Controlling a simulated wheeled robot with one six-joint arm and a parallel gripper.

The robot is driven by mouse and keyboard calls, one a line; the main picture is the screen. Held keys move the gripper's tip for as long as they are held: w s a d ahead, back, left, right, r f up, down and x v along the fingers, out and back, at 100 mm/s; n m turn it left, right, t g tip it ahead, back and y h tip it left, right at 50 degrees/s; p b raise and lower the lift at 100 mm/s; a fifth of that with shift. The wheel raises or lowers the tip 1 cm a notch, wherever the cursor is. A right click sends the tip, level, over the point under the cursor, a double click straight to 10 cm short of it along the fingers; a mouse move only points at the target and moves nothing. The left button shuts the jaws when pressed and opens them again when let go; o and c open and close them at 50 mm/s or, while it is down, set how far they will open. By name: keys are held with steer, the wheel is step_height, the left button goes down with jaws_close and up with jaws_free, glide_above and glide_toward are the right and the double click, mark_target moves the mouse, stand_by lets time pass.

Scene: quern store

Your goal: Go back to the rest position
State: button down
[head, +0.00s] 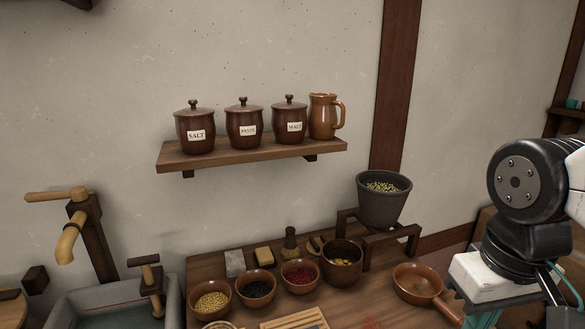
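My arm shows at the right edge of the head view, as a black joint and white link sections. My gripper is not visible in this view, so I cannot see its fingers or whether it holds anything. No rest position is marked in the picture.
A wooden counter (228,290) bears several bowls, a dark pot (342,268) and a brown pan (418,284) close to my arm. A grey hopper (383,203) stands at its back right. Above, a shelf (250,153) holds lidded jars and a jug (323,117). A sink (60,309) is at left.

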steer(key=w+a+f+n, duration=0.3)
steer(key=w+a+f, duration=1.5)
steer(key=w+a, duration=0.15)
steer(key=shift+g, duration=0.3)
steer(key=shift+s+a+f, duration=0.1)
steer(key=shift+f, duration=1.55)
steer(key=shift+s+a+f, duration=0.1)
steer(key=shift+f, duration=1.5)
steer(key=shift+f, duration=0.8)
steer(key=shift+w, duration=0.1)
